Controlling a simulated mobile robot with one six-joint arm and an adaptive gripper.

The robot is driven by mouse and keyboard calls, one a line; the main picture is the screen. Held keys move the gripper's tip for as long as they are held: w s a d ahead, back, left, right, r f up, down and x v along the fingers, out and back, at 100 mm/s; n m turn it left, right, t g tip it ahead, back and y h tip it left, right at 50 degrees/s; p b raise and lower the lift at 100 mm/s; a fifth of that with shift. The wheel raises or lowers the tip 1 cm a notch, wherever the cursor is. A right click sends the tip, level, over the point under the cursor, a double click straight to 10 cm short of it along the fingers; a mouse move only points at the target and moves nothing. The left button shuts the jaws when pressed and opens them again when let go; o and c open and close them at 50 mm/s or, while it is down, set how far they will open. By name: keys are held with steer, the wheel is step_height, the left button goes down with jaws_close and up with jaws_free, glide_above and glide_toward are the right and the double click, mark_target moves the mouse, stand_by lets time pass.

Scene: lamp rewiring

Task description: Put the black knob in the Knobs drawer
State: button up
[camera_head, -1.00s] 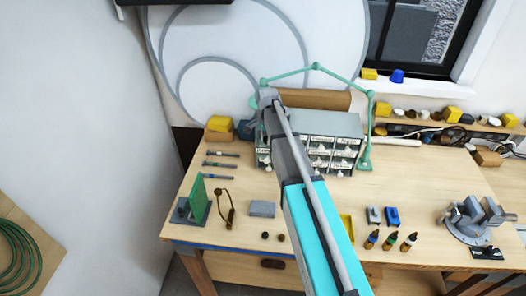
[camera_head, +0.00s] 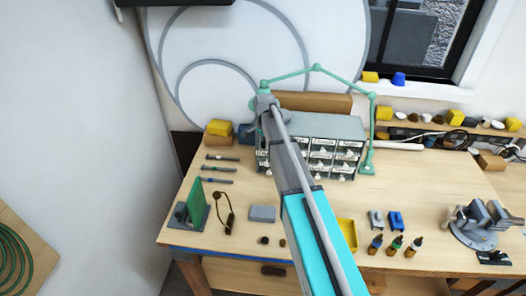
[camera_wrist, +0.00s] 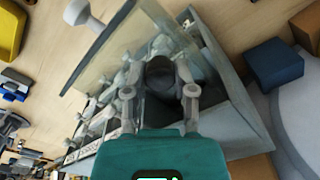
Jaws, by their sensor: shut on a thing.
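The grey cabinet of small labelled drawers (camera_head: 335,127) stands at the back of the bench. The wrist view looks down on it, with one drawer (camera_wrist: 112,40) pulled open, showing a clear front and a white pull. My gripper (camera_wrist: 160,88) is shut on the black knob (camera_wrist: 160,70), one finger on each side. The knob appears over or inside the open drawer's dark interior; its height above the drawer floor is unclear. I cannot read the open drawer's label.
A green jointed lamp arm (camera_head: 368,120) stands around the cabinet's right side. A dark blue block (camera_wrist: 273,64) lies beside the cabinet. Two small dark round pieces (camera_head: 264,240) lie near the bench's front edge. Dropper bottles (camera_head: 396,243) and a vise (camera_head: 480,222) are to the right.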

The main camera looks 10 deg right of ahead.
mark_target(264, 143)
steer(key=shift+f+b, duration=1.35)
steer(key=shift+f, duration=0.25)
steer(key=shift+f, duration=0.15)
steer(key=o, duration=0.5)
steer(key=shift+o, duration=0.2)
step_height(264, 143, up, 12)
steer(key=p, duration=1.2)
steer(key=shift+r, duration=0.2)
steer(key=shift+s, duration=0.1)
steer(key=s+n, duration=1.1)
steer(key=s, duration=1.8)
steer(key=shift+a+n, duration=0.2)
steer(key=shift+n, duration=0.1)
